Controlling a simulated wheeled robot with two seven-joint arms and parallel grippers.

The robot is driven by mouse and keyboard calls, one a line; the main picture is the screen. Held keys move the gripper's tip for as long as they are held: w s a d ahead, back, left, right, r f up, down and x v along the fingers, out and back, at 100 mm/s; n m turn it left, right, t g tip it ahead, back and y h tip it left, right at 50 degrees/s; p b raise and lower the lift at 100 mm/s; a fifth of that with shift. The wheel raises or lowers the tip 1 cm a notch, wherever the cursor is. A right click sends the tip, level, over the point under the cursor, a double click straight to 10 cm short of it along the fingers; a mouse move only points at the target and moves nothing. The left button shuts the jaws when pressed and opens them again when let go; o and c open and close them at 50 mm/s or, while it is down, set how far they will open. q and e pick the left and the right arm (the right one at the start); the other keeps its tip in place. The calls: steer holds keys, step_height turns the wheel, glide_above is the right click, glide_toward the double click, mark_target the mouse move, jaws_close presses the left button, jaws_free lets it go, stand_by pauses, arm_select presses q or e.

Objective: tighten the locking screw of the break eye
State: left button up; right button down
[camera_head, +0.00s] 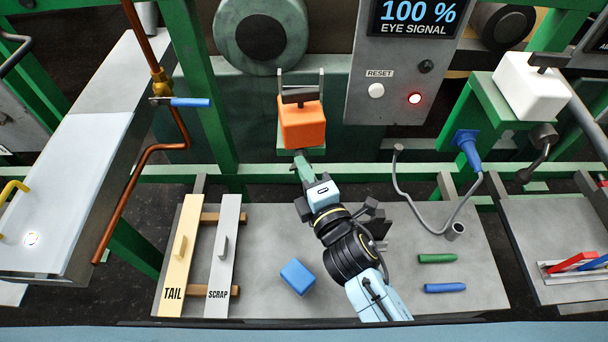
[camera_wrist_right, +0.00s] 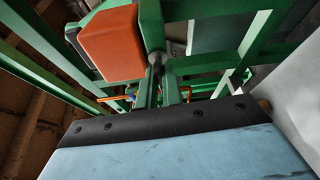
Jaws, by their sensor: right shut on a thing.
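The break eye is an orange box (camera_head: 302,124) on a green bracket at the back centre; it also shows in the right wrist view (camera_wrist_right: 106,44). A small dark round knob (camera_wrist_right: 155,58), which looks like the locking screw, sits beside the eye's lower end. My right gripper (camera_head: 301,163) reaches up just below the eye and is shut on what appears to be this knob. The fingers hide most of the grip, and the screw is hidden in the head view. My left gripper is not in view.
A grey panel (camera_head: 373,108) reads "100 % EYE SIGNAL" with a lit red lamp (camera_head: 414,99). A bench (camera_head: 335,290) below holds TAIL (camera_head: 180,262) and SCRAP (camera_head: 222,262) boards, a blue block (camera_head: 298,277) and green and blue sticks. A grey cable (camera_head: 404,190) curves right of my arm.

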steer(key=shift+f+m+t+b, duration=0.1)
steer(key=shift+m+t+b, duration=0.4)
steer(key=shift+m+b, duration=0.85)
steer(key=shift+f+m+t+b, duration=0.1)
steer(key=shift+m+t+b, duration=0.4)
steer(key=shift+m+b, duration=0.8)
steer(key=shift+m, duration=0.55)
steer(key=c, duration=1.6)
jaws_free()
steer(key=shift+o, duration=0.2)
steer(key=shift+s, duration=0.1)
steer(key=v, duration=1.3)
steer(key=shift+f+b, duration=0.2)
steer(key=shift+b, duration=0.1)
